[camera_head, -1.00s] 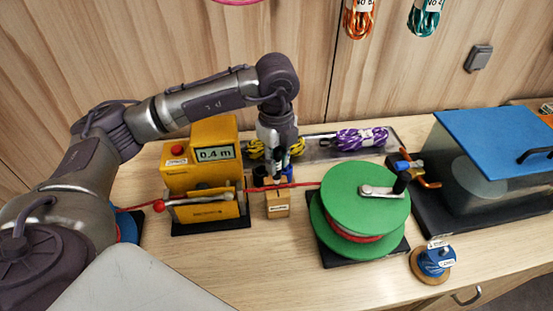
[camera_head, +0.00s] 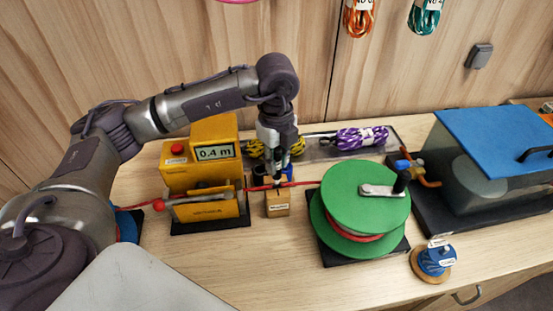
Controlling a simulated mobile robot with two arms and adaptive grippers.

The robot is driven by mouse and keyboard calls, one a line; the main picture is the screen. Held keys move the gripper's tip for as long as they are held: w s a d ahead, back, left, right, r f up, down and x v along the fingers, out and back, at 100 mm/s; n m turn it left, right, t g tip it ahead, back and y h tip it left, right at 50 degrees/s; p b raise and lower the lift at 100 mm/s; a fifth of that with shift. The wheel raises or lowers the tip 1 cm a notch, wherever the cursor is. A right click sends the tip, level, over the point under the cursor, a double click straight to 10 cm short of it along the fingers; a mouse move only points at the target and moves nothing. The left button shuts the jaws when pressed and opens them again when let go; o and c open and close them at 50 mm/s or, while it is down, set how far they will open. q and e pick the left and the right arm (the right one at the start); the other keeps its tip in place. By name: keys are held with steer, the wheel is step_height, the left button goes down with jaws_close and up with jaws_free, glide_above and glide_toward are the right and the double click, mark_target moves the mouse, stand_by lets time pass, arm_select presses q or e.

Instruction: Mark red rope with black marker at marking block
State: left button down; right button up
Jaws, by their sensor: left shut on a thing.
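My left gripper (camera_head: 277,160) points down above the small wooden marking block (camera_head: 277,209). It is shut on a thin dark marker (camera_head: 278,181), mostly hidden by the fingers. The marker's lower end is at the red rope (camera_head: 304,184) where it crosses the top of the block; I cannot tell whether it touches. The rope runs from the left through the yellow meter (camera_head: 212,130), over the block, to the green reel (camera_head: 352,190). The meter display reads 0.4 m. My right gripper is not in view.
Behind the block are dark cups and a grey tray (camera_head: 318,153) with yellow and purple rope bundles. A machine with a blue lid (camera_head: 490,135) stands at the right. A blue spool (camera_head: 437,262) sits at the front right.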

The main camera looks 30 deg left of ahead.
arm_select(q)
steer(key=shift+r+p, duration=2.55)
steer(key=shift+r, duration=1.5)
steer(key=shift+f, duration=0.1)
